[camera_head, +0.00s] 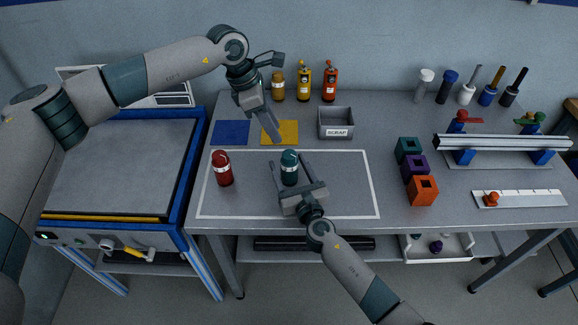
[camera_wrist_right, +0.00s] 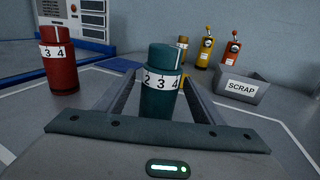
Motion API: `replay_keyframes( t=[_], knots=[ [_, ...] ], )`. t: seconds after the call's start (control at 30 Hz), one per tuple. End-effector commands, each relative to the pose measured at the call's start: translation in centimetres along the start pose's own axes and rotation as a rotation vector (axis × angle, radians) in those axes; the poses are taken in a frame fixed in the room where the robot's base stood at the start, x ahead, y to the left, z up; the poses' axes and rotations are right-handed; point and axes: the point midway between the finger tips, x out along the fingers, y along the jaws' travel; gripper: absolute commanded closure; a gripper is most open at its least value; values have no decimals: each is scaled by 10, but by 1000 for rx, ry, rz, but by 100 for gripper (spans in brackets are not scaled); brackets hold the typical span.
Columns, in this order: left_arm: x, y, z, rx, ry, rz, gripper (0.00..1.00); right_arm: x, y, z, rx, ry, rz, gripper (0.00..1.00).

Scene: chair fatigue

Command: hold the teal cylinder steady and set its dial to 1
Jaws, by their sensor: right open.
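The teal cylinder (camera_head: 289,168) stands upright in the white-outlined area of the table. In the right wrist view the teal cylinder (camera_wrist_right: 160,100) has a white number ring showing 2, 3 and 4; a pale line on its cap is above the 4 side. The 1 is out of sight. My right gripper (camera_head: 292,175) is open, its fingers on either side of the cylinder, with gaps visible in the wrist view. My left gripper (camera_head: 272,138) hangs behind and left of the cylinder, above the yellow square, pointing down; its jaw gap is unclear.
A red cylinder (camera_head: 222,168) with a similar ring stands to the left. The scrap bin (camera_head: 336,123) is behind, with yellow and red bottles farther back. Teal, purple and orange blocks (camera_head: 422,191) stand to the right. The outlined area's front left is clear.

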Motion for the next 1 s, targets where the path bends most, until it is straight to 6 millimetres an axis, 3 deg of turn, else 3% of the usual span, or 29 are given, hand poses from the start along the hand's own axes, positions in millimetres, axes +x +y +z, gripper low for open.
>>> replay_keyframes(
  t=[0.23, 0.4, 0.47, 0.53, 0.57, 0.77, 1.0],
  knots=[
    [0, 0, 0, 0, 0, 0, 69, 0, 0, 0, 0, 0, 0, 41],
    [0, 0, 0, 0, 0, 0, 69, 0, 0, 0, 0, 0, 0, 81],
    [0, 0, 0, 0, 0, 0, 69, 0, 0, 0, 0, 0, 0, 92],
    [0, 0, 0, -1, 0, 0, 52, 0, 0, 0, 0, 0, 0, 92],
    [0, 0, 0, -2, 1, 0, 49, 0, 0, 0, 0, 0, 0, 92],
    [0, 1, 4, -56, 18, -1, 49, 0, 0, 0, 0, 1, 0, 92],
    [0, 2, 15, -266, 89, 7, 49, 0, 0, -1, 0, 1, 0, 92]
  ],
)
